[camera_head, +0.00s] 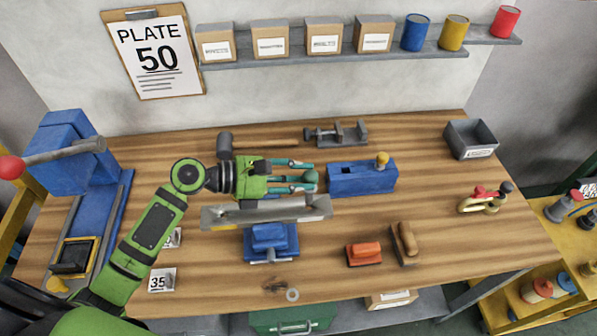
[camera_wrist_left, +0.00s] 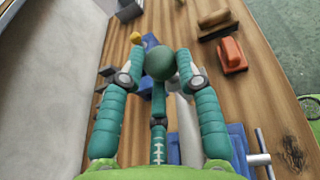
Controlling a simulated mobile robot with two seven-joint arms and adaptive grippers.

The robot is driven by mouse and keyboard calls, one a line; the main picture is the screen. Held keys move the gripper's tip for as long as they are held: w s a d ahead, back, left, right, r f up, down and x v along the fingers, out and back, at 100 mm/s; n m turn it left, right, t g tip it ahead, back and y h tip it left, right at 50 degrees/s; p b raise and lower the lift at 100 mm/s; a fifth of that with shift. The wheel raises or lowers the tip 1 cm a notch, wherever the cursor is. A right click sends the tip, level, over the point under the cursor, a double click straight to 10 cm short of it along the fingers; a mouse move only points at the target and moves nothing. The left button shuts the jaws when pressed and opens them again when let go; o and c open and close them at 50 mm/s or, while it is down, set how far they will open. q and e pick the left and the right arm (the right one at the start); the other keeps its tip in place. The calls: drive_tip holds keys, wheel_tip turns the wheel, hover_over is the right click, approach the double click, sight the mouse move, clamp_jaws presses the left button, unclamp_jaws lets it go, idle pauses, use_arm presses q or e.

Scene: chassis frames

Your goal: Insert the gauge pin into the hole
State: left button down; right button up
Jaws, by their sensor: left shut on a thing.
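My left gripper (camera_head: 300,177) is shut on the gauge pin, whose dark green ball knob (camera_head: 310,176) shows at the fingertips. In the left wrist view the knob (camera_wrist_left: 160,62) sits between the fingertips (camera_wrist_left: 158,78); the pin's shank is hidden. The gripper is above the bench, between the grey metal channel (camera_head: 225,217) and the wooden hammer. The channel lies across a blue vise (camera_head: 270,243). A blue block (camera_head: 350,182) with a yellow-knobbed pin (camera_head: 382,159) stands just right of the fingertips. I cannot make out which hole is meant. My right gripper is out of view.
A hammer (camera_head: 265,143) and a grey clamp (camera_head: 338,134) lie behind the gripper. An orange block (camera_head: 364,253) and a brush (camera_head: 406,240) lie in front right. A blue press (camera_head: 70,160) stands at left. The right bench area around the brass-coloured tool (camera_head: 480,204) has free room.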

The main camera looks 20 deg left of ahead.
use_arm(q)
drive_tip(key=shift+f, duration=0.1)
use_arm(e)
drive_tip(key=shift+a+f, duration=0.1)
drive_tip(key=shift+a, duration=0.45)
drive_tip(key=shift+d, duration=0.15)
use_arm(q)
drive_tip(key=shift+p, duration=0.35)
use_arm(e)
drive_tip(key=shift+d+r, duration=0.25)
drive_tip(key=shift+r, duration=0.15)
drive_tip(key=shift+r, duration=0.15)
use_arm(q)
drive_tip(key=shift+p, duration=0.4)
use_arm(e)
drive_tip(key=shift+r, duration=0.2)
use_arm(q)
drive_tip(key=shift+p, duration=0.4)
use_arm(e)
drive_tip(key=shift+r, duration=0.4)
